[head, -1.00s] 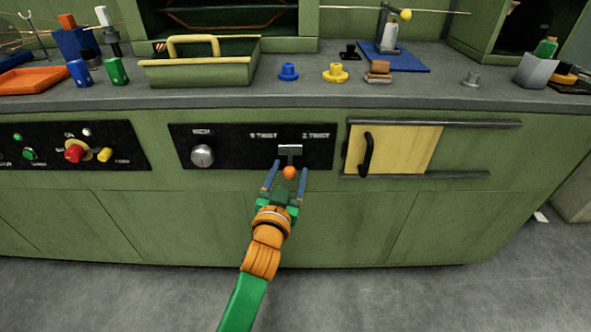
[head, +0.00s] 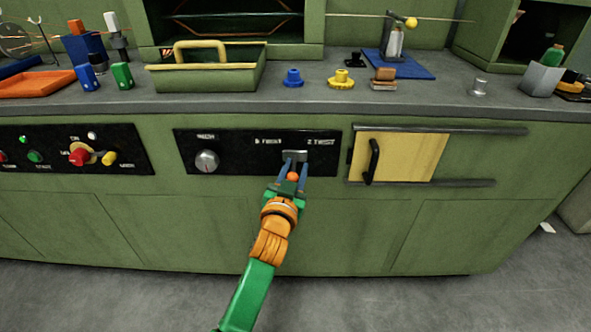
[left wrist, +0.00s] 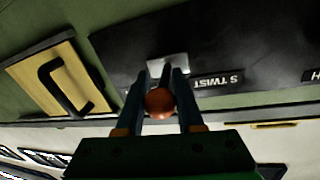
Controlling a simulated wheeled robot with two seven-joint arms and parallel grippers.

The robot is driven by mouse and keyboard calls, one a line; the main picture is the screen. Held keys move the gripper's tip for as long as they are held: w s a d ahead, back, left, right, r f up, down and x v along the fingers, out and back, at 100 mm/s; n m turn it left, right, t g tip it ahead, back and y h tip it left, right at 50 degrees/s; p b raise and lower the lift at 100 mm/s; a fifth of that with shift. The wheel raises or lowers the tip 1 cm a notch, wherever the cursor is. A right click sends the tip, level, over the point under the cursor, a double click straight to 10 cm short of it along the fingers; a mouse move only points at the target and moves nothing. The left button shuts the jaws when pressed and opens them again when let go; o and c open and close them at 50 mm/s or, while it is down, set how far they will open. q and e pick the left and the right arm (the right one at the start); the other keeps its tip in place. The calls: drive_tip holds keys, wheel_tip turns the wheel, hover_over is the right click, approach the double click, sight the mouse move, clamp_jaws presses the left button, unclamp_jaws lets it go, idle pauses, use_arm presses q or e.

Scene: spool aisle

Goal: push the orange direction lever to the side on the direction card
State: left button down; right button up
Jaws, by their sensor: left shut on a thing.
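The direction card is a black panel (head: 240,157) on the green cabinet front, with S TWIST and Z TWIST labels. The orange direction lever (head: 292,177) shows as a round orange ball below a grey metal plate on the card. My left gripper (head: 295,161) is shut on the lever, with its blue fingers on both sides of the ball. In the left wrist view the orange ball (left wrist: 159,102) sits between the fingers of my left gripper (left wrist: 158,80), in front of the grey plate. The lever's stem is mostly hidden by the fingers. My right gripper is not in view.
A silver knob (head: 206,161) is on the left of the card. A yellow sliding door (head: 410,157) with a black handle is to the right. Another control panel (head: 50,147) is at far left. The counter above holds a green tray (head: 205,77) and several spools.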

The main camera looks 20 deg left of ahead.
use_arm(q)
drive_tip(key=shift+d, duration=0.15)
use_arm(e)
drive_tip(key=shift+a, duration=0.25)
use_arm(q)
drive_tip(key=shift+f, duration=0.1)
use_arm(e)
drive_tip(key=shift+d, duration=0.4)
